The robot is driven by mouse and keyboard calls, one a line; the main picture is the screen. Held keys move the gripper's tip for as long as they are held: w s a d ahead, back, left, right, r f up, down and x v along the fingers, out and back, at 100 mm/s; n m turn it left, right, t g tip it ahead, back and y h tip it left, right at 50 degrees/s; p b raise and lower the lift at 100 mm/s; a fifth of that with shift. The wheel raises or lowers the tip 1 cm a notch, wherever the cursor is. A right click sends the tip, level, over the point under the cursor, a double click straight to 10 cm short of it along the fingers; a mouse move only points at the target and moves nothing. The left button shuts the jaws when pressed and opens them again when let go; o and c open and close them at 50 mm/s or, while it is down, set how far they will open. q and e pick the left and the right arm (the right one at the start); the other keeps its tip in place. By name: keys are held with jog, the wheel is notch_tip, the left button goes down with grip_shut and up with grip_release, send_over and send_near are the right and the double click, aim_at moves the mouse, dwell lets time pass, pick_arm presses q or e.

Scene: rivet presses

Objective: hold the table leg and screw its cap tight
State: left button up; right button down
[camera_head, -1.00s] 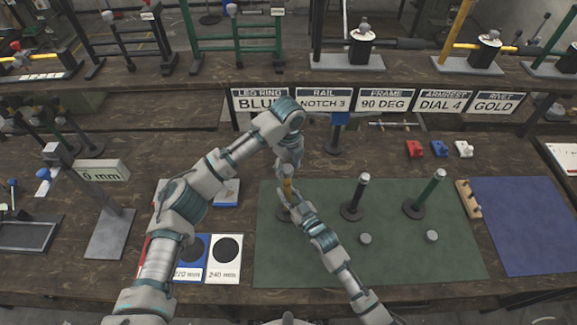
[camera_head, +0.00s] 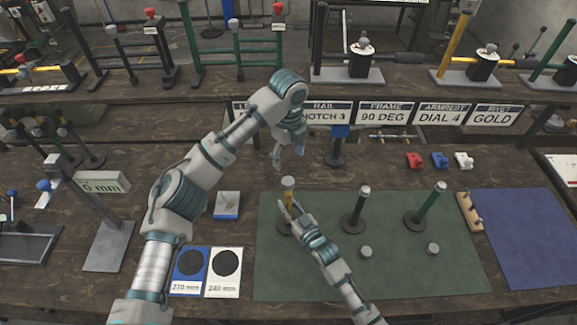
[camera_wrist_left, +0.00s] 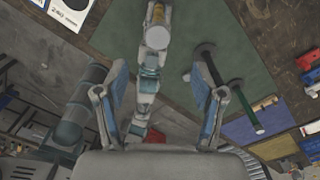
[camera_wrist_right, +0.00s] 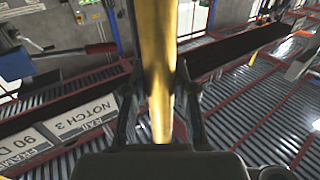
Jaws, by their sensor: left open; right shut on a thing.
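The yellow table leg (camera_head: 289,198) stands upright on the green mat, with a pale grey cap (camera_head: 288,183) on its top. My right gripper (camera_head: 287,207) is shut around the leg below the cap; the yellow shaft (camera_wrist_right: 157,60) fills the middle of the right wrist view. My left gripper (camera_head: 288,161) is open and empty above the cap, apart from it. In the left wrist view the cap (camera_wrist_left: 156,37) shows end-on beyond the open fingers (camera_wrist_left: 160,82). How tight the cap sits cannot be seen.
A black leg (camera_head: 356,210) and a green leg (camera_head: 429,204) stand to the right on the green mat (camera_head: 400,275). Two small grey pieces (camera_head: 366,252) lie before them. A wooden peg block (camera_head: 469,211) borders the blue mat (camera_head: 525,225). Signs (camera_head: 397,113) line the back.

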pick_arm(q)
jog(key=shift+r, duration=0.6)
pick_arm(e)
jog(key=c, duration=0.9)
grip_release()
jog(key=shift+o, duration=0.2)
jog(key=v, duration=1.2)
